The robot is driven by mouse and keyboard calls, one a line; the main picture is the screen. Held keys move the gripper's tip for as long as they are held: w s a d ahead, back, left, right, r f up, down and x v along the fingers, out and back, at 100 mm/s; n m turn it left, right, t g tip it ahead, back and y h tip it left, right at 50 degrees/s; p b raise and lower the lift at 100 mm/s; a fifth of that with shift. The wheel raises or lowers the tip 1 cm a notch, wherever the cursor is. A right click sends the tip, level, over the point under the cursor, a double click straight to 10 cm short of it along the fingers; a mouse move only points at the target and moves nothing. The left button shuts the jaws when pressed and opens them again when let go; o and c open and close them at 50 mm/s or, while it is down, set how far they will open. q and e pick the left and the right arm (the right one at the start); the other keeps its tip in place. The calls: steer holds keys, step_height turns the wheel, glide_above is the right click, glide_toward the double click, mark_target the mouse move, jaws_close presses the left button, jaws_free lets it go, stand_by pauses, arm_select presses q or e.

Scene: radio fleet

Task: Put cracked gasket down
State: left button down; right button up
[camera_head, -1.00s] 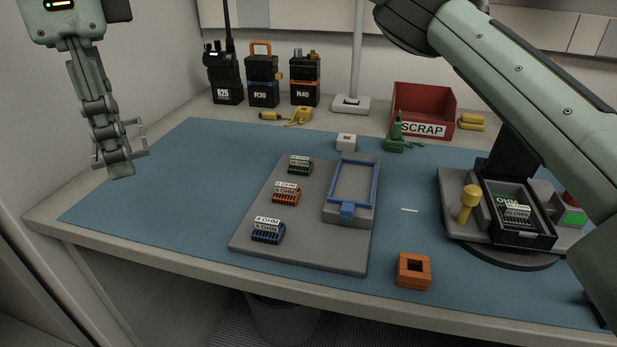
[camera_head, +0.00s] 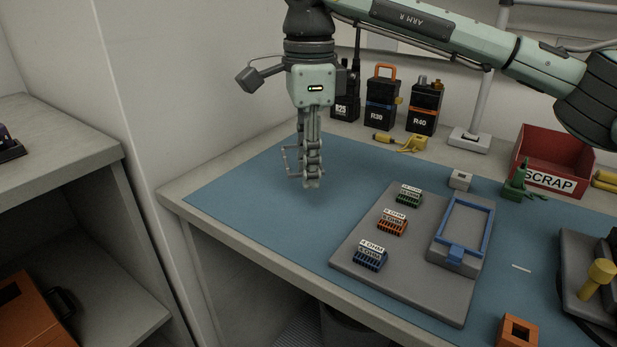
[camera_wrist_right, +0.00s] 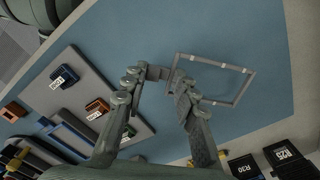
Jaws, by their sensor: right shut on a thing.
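My right gripper (camera_head: 312,182) points down over the left part of the blue mat. It is shut on the cracked gasket (camera_wrist_right: 215,62), a thin grey rectangular frame. In the right wrist view the gasket reaches out to the right from between the fingertips (camera_wrist_right: 163,75). In the head view the gasket (camera_head: 288,160) shows only as a thin outline left of the fingers, above the mat. I cannot make out the crack. My left gripper is not in view.
Bare blue mat (camera_head: 250,200) surrounds my right gripper. To its right is a grey board (camera_head: 400,285) with connectors and a blue frame (camera_head: 484,225). Radios (camera_head: 381,105) stand behind. A red SCRAP bin (camera_head: 555,160) is at the back right.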

step_height(320, 180, down, 3)
steer(key=shift+r, duration=0.15)
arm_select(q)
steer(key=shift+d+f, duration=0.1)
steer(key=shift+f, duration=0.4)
arm_select(e)
steer(key=shift+f, duration=0.25)
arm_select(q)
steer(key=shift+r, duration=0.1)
arm_select(e)
steer(key=shift+f, duration=0.1)
steer(key=shift+f, duration=0.2)
steer(key=shift+f+b, duration=0.2)
steer(key=shift+b, duration=0.2)
steer(key=o, duration=0.7)
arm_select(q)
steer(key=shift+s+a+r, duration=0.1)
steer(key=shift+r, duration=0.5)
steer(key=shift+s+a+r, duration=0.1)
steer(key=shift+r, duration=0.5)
arm_select(e)
steer(key=shift+o, duration=0.2)
